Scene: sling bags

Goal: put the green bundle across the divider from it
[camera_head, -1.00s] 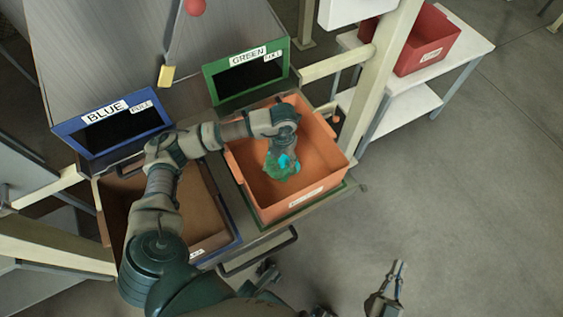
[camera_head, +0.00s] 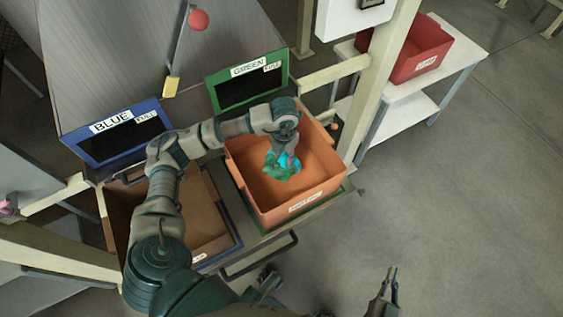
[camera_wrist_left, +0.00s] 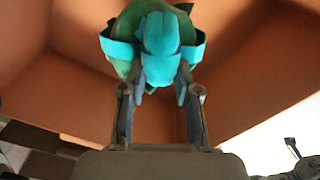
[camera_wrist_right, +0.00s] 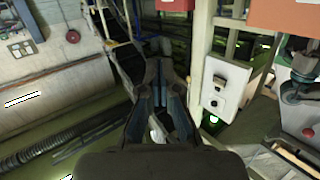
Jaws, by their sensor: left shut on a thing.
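The green bundle (camera_head: 283,166), with bright cyan bands, is inside the orange bin (camera_head: 322,163) on the green-framed side. My left gripper (camera_head: 285,150) points down into this bin and is shut on the bundle. In the left wrist view the bundle (camera_wrist_left: 165,35) sits between the fingertips, with orange walls around it. I cannot tell whether it touches the bin floor. To the left is the brown, blue-framed compartment (camera_head: 205,222), partly hidden by my left arm. My right gripper (camera_head: 391,274) is empty and looks slightly open, over the floor at the lower right.
Upright panels labelled BLUE (camera_head: 112,135) and GREEN (camera_head: 250,82) stand behind the two sides. A rod with a red ball (camera_head: 198,20) rises behind them. A beige post (camera_head: 385,85) and a white table with a red bin (camera_head: 412,50) are at the right.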

